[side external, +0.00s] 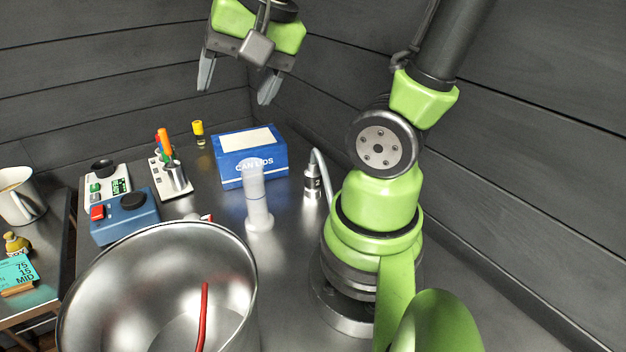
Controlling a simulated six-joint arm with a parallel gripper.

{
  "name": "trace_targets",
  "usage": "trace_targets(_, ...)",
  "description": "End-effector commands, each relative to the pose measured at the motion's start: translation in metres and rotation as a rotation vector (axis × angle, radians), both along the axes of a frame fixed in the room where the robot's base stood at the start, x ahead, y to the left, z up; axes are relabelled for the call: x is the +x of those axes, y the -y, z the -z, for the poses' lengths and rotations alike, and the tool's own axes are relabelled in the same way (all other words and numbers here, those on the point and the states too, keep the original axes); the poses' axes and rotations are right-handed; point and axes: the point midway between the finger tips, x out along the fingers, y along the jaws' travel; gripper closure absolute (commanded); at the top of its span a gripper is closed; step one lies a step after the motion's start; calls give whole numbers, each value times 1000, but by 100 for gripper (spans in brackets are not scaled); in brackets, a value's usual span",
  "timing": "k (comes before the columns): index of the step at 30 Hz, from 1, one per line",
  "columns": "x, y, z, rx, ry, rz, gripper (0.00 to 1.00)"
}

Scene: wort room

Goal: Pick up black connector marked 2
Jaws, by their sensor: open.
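A dark and silver cylindrical connector (312,182) stands upright on the metal table, just left of my arm's base. A pale cable curves from its top and runs down behind the base. A small light mark shows on its side, too small to read for certain. My gripper (237,90) is at the top of the side external view, high above the table and up and left of the connector. Its two fingers are spread apart with nothing between them.
A blue "CAN LIDS" box (250,157) and a clear cylinder (257,195) stand left of the connector. A large metal pot (85,290) fills the front left. A blue control box (125,215) and a pen holder (172,178) stand farther left. Plank walls close the back and right.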

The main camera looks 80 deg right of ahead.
Motion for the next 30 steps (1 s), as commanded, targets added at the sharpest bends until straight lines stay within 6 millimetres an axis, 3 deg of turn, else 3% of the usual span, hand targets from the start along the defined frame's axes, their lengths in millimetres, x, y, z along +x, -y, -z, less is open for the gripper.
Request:
trace_targets(1, 7, 23, 13, 48, -61, 180, 31)
trace_targets(5, 10, 77, 46, 164, -163, 632, 31)
trace_targets(9, -4, 130, 89, 276, -249, 1094, 31)
trace_targets(12, -21, 156, 116, 338, -291, 1358, 31)
trace_targets(18, -44, 178, 148, 403, -329, 1643, 31)
trace_targets(30, -47, 180, 196, 410, -335, 1677, 31)
